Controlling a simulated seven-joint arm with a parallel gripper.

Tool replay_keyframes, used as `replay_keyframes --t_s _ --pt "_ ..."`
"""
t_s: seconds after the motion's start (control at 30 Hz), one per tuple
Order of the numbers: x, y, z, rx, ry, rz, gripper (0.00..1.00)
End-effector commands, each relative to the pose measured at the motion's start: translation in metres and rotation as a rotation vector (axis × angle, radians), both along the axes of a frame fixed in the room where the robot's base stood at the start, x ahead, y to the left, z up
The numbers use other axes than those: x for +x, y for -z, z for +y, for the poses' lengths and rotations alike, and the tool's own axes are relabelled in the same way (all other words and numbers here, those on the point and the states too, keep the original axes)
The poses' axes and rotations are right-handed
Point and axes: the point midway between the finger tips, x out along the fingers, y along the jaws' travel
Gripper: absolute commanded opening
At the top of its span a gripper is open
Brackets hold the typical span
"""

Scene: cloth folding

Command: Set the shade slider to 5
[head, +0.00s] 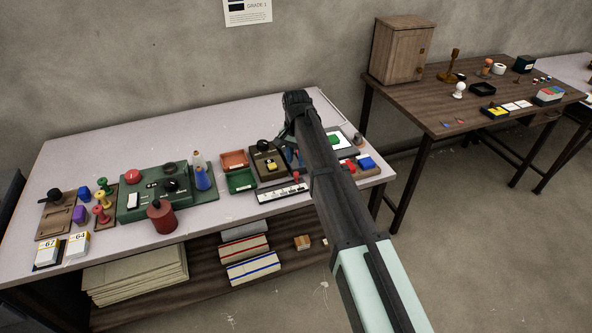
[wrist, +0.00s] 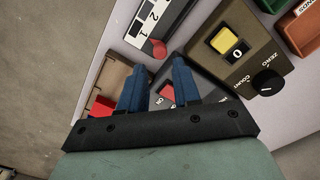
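The shade slider is a dark-edged strip with a white numbered scale (wrist: 148,25) at the top of the wrist view. The digits 1 and 2 show there, and the rest runs out of frame. A red pointer (wrist: 158,48) sits by the near end of the scale; its exact reading cannot be told. The strip also shows in the head view (head: 275,194). My gripper (wrist: 160,80) has two blue fingers apart with nothing held between them. They point toward the pointer; whether they touch the panel cannot be told. In the head view my gripper (head: 294,158) is partly hidden by my arm.
A brown counter box with a yellow button (wrist: 222,40) and a black knob (wrist: 266,82) is beside the fingers. A dark box with a red switch (wrist: 168,92) lies beneath them. Orange (head: 234,160) and green (head: 240,181) trays stand left of the counter box.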

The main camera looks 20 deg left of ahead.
Motion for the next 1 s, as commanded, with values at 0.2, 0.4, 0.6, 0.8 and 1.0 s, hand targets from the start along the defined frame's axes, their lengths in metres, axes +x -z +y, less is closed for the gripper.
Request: replay_keyframes --t_s 0.2,0.4,0.6,0.8,1.0 --pt "0.0 0.033 0.0 0.0 0.0 0.0 0.32" --pt "0.0 0.05 0.0 0.0 0.0 0.0 0.32" --pt "0.0 0.055 0.0 0.001 0.0 -0.001 0.32" --pt "0.0 0.055 0.0 0.001 0.0 -0.001 0.32" --pt "0.0 0.055 0.0 0.001 0.0 -0.001 0.15"
